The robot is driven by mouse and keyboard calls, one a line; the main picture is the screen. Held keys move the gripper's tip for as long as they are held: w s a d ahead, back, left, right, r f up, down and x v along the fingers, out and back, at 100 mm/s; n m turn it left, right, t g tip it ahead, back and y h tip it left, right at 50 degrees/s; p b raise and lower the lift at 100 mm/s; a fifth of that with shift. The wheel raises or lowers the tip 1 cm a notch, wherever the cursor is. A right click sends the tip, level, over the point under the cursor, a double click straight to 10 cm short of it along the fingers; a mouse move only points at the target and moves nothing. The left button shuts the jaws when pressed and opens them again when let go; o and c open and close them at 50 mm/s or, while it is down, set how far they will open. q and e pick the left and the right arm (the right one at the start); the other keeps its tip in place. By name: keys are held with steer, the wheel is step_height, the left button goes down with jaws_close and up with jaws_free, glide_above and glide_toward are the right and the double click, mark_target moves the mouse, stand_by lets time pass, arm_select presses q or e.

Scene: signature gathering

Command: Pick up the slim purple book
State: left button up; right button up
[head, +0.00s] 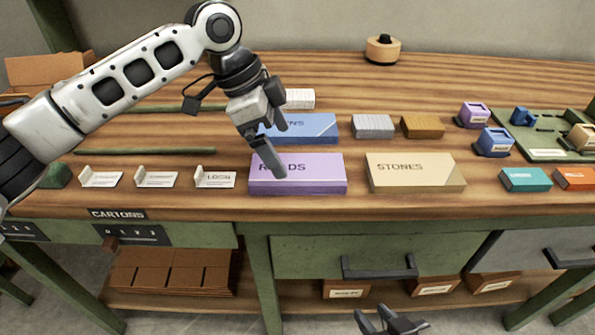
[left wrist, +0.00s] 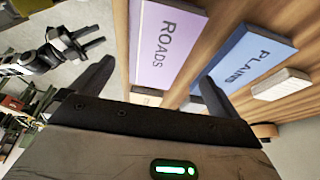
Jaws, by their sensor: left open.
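The slim purple book (head: 320,180), marked ROADS, lies flat at the front of the wooden table in the head view. It also shows at the top of the left wrist view (left wrist: 160,60). My left gripper (head: 277,150) is open and empty above the book's left part, hiding some of its lettering. In the left wrist view its two fingers (left wrist: 151,88) are spread, with the book's near end between them. My right gripper (head: 390,318) is at the bottom edge of the head view, below the table's front, with its fingers apart and nothing between them.
A blue book (head: 318,127) marked PLAINS lies just behind the purple one. A tan book (head: 415,172) marked STONES lies close to its right. Small white label cards (head: 215,179) stand to the left. A drawer (head: 350,255) with a dark handle is below.

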mark_target(298, 168)
arm_select(q)
steer(key=x, duration=0.5)
steer(key=shift+s+d+f, duration=0.2)
steer(key=shift+s+d, duration=0.05)
steer(key=shift+d, duration=0.2)
steer(key=c, duration=1.1)
steer(key=shift+r, duration=0.1)
steer(key=shift+c, duration=0.2)
